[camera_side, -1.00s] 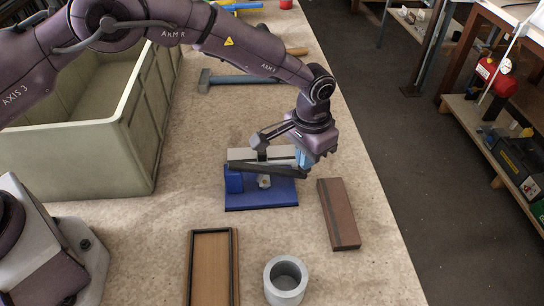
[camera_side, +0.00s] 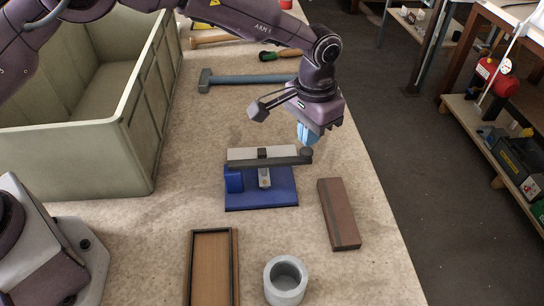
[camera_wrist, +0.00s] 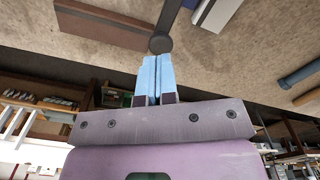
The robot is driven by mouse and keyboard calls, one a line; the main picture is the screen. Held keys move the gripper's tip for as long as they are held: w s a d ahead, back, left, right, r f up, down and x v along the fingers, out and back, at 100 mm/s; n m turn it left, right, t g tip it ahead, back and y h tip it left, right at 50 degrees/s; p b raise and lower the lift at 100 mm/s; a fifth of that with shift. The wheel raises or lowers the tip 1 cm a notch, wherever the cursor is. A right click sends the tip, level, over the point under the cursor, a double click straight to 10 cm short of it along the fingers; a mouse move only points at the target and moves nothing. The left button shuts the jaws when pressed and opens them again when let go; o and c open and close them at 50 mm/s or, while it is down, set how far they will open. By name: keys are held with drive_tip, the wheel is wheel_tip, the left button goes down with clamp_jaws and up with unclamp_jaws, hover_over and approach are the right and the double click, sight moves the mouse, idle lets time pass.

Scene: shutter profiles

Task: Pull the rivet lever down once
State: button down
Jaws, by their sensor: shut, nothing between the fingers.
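The rivet press has a blue base (camera_side: 262,195) and a dark lever (camera_side: 270,161) with a round knob at its right end. The lever lies across the press and its knob end is slightly raised. A pale piece (camera_side: 285,151) shows behind the lever. My gripper (camera_side: 306,141) is shut and empty, with its blue fingertips just above and behind the knob. In the wrist view my gripper (camera_wrist: 153,62) points at the knob (camera_wrist: 160,43), which looks close to the fingertips. I cannot tell whether they touch.
A brown block (camera_side: 338,214) lies right of the press. A grey cup (camera_side: 286,281) and a black-rimmed wooden tray (camera_side: 235,268) stand in front. A large green bin (camera_side: 140,115) is at left, and a blue-handled hammer (camera_side: 245,80) lies behind. The table edge is close at right.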

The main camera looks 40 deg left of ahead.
drive_tip(key=shift+r, duration=1.85)
drive_tip(key=shift+f, duration=0.1)
drive_tip(key=s+a+r+n+t, duration=0.1)
drive_tip(key=s+a+r+t, duration=0.1)
drive_tip(key=s+a+r, duration=0.4)
drive_tip(key=s+a+r+n+t, duration=0.1)
drive_tip(key=s+a+r, duration=0.5)
drive_tip(key=s+a, duration=0.3)
drive_tip(key=s+a+r+n+t, duration=0.1)
drive_tip(key=s+a+r, duration=0.5)
drive_tip(key=s, duration=0.7)
drive_tip(key=shift+s+a+r+t, duration=0.2)
drive_tip(key=shift+s+a+t, duration=0.2)
drive_tip(key=shift+a+t, duration=0.5)
